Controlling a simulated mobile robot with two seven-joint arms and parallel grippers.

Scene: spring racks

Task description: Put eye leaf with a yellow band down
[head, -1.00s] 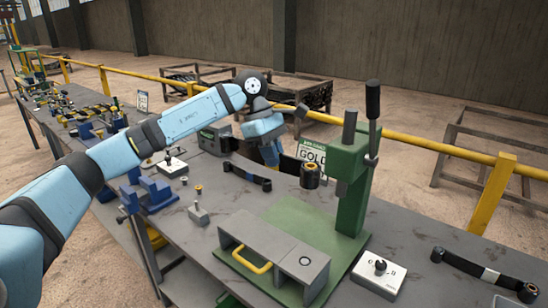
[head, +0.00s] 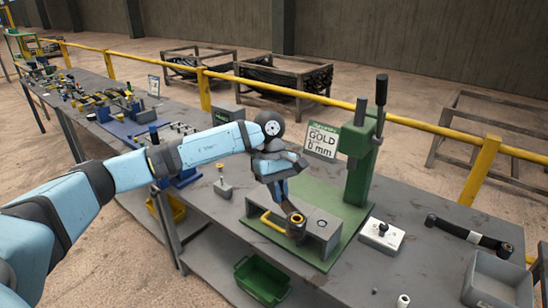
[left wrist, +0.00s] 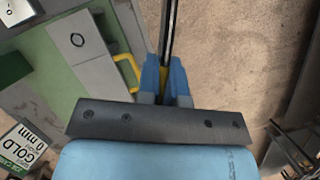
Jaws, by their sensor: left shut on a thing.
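My left gripper (head: 280,188) is shut on a dark leaf and points down in front of the green press. In the head view the leaf's near eye (head: 296,224), with a brass-coloured bush, faces me over the grey fixture block; the rest is foreshortened or hidden by the gripper. In the left wrist view the dark leaf (left wrist: 169,30) runs out from between the blue fingers (left wrist: 165,80), past the bench edge with floor behind. A little yellow shows between the fingers, perhaps the band. My right gripper is not in view.
The grey fixture block (head: 322,228) with a yellow handle (head: 270,222) sits on the press's green base (head: 345,215). A white-banded leaf (head: 470,236) and a white switch box (head: 381,235) lie to the right. A green bin (head: 262,280) is below; a grey bin (head: 500,280) stands at right.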

